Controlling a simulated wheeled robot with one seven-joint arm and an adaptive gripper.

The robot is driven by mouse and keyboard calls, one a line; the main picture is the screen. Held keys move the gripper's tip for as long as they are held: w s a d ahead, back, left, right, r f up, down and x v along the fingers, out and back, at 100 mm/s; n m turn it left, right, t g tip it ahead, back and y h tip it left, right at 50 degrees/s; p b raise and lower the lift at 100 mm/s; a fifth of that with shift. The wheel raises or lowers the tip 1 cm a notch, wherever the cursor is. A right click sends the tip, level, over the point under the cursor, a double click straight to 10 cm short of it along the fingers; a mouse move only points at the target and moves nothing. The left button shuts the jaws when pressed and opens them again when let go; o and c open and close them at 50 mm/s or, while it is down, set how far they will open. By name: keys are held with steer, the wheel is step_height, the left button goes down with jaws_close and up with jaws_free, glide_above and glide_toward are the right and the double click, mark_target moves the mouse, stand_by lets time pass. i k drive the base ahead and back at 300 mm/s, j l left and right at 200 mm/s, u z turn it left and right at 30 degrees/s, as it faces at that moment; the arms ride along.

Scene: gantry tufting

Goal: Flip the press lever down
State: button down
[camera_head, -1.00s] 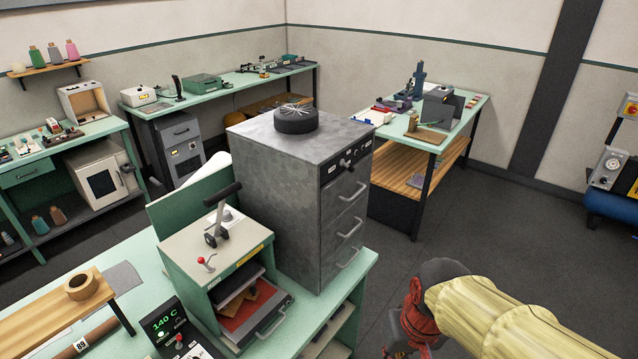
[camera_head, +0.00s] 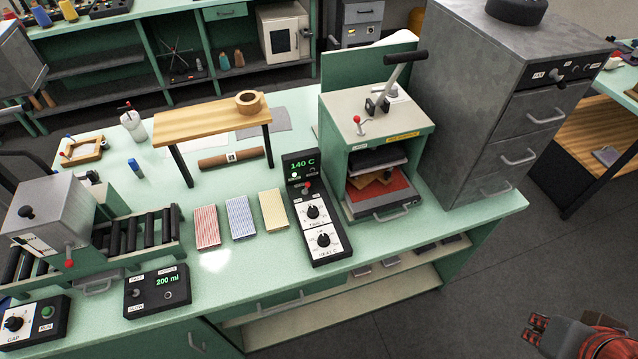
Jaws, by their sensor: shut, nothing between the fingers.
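A small red-knobbed lever (camera_head: 358,122) stands at the top's front left. The open front shows a dark plate above a red tray (camera_head: 382,196). My gripper (camera_head: 536,330) is at the lower right, over the floor, shut and empty, well away from the press. Most of my arm is out of view.
The grey drawer cabinet (camera_head: 490,110) stands close to the press's right side. A control box reading 140 C (camera_head: 316,215) is at its left. A wooden stand (camera_head: 205,122) with a tape roll stands further left. The floor (camera_head: 490,270) before the bench is clear.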

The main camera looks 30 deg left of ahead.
mark_target(401, 58)
steer(key=u, duration=1.6)
